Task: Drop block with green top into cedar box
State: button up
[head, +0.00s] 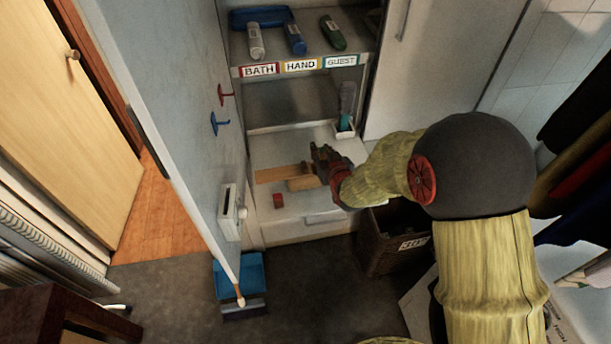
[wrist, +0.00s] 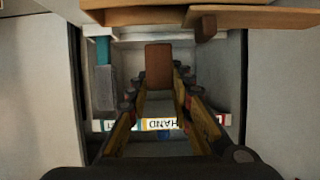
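My gripper (head: 318,163) is over the low counter below the shelf, with its fingers pointing left. In the wrist view my gripper (wrist: 155,80) has its two fingers apart. A brown upright rectangular piece (wrist: 158,66) shows between the fingertips, with a gap at its left side; I see no finger closed on it. No green top is visible.
The shelf above holds several bottles (head: 295,38) and the BATH, HAND and GUEST labels (head: 300,66). A cup with a grey-and-teal item (head: 345,118) stands at the counter's back right. An open door (head: 190,120) is at the left. A dark bin (head: 390,240) stands below right.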

jog(key=o, duration=0.5)
jog(key=shift+o, duration=0.2)
jog(key=v, duration=1.2)
